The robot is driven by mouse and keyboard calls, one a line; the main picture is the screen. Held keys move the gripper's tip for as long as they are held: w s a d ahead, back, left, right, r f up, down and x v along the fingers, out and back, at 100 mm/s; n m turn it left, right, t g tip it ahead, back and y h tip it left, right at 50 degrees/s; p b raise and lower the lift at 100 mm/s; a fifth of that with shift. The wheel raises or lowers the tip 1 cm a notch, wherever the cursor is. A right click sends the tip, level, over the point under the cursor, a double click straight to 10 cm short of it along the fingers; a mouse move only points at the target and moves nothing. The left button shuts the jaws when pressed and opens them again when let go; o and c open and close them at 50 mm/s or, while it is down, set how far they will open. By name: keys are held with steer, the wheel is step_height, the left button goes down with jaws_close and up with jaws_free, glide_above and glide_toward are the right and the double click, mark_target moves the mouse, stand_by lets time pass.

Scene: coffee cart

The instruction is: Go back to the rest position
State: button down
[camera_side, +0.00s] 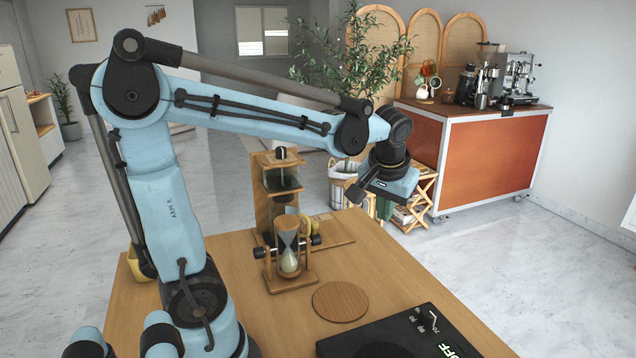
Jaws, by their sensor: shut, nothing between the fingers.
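My gripper (384,198) hangs at the end of my outstretched light-blue arm, above the far right part of the wooden table (235,325). It is shut and empty, and it touches nothing that I can see. Its fingertips are small and hard to make out against the clutter behind. The hourglass (289,250) stands upright in its wooden frame on the table, left of and below my gripper, apart from it.
Behind the hourglass is a wooden stand with a glass vessel (282,180). A round wooden coaster (340,301) lies in front, and a black appliance (400,340) sits at the front right. The right middle of the table is clear. A coffee counter (480,150) stands beyond.

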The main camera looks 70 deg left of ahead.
steer(key=s+d+f+m+t+h, duration=0.1)
steer(key=s+d+m+t, duration=0.1)
steer(key=d, duration=0.3)
steer(key=s+d+f+m+t+h, duration=0.1)
steer(key=s+d+m+t+h, duration=0.1)
steer(key=s+d+m, duration=0.2)
steer(key=shift+s+d+f+m+t+h, duration=0.3)
steer(key=shift+s+d+f, duration=0.15)
steer(key=shift+d, duration=0.4)
steer(key=c, duration=1.8)
jaws_free()
